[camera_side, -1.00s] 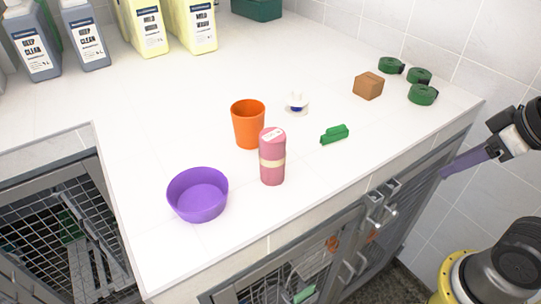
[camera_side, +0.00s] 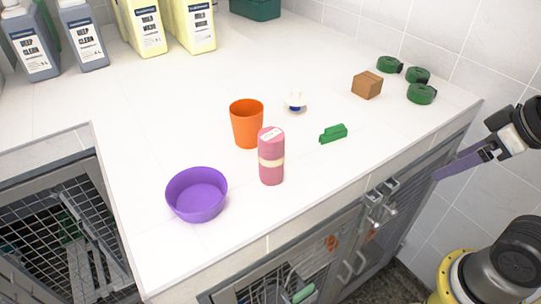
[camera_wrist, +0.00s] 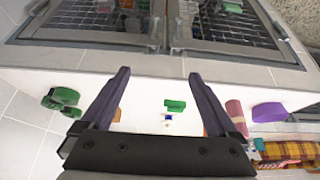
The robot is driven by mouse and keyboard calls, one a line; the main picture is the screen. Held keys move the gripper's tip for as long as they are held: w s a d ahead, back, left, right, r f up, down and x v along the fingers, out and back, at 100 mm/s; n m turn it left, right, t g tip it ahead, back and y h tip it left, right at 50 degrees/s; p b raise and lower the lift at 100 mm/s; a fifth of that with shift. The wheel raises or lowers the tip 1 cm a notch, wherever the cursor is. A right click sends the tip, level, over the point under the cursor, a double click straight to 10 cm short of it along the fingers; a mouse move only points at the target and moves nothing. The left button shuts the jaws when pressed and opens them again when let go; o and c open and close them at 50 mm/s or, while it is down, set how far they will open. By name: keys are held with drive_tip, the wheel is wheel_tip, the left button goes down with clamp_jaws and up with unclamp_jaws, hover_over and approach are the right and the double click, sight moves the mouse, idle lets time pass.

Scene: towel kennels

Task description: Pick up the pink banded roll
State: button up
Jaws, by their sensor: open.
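The pink roll (camera_side: 271,168) with a pale band around its middle stands upright on the white counter, between the orange cup and the counter's front edge. A white label lies on its top. In the wrist view the pink roll (camera_wrist: 237,116) shows partly to the right of the fingers. My gripper (camera_side: 440,176) is at the right, beyond the counter's front edge and well away from the roll. In the wrist view my gripper (camera_wrist: 157,74) has its two dark purple fingers wide apart, with nothing held between them.
An orange cup (camera_side: 246,125) stands just behind the roll, and a purple bowl (camera_side: 196,203) is to its left. A green brush (camera_side: 333,133), white-and-blue item (camera_side: 295,102), brown box (camera_side: 367,86) and green coils (camera_side: 421,94) lie rightward. Wire kennel doors (camera_side: 340,255) are below.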

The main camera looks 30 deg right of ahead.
drive_tip(key=w+a+r+n+y, duration=0.2)
drive_tip(key=w+a+r+n, duration=0.45)
drive_tip(key=w+r, duration=0.5)
drive_tip(key=n+g, duration=0.4)
hover_over(266, 165)
drive_tip(key=d, duration=0.4)
drive_tip(key=shift+y, duration=0.4)
drive_tip(key=f, duration=0.4)
drive_tip(key=shift+s+d+f, duration=0.1)
drive_tip(key=shift+s+f, duration=0.1)
drive_tip(key=shift+s, duration=0.15)
drive_tip(key=x, duration=1.3)
drive_tip(key=shift+w+f, duration=0.15)
drive_tip(key=shift+w, duration=0.2)
drive_tip(key=shift+d, duration=0.1)
drive_tip(key=shift+c, duration=0.2)
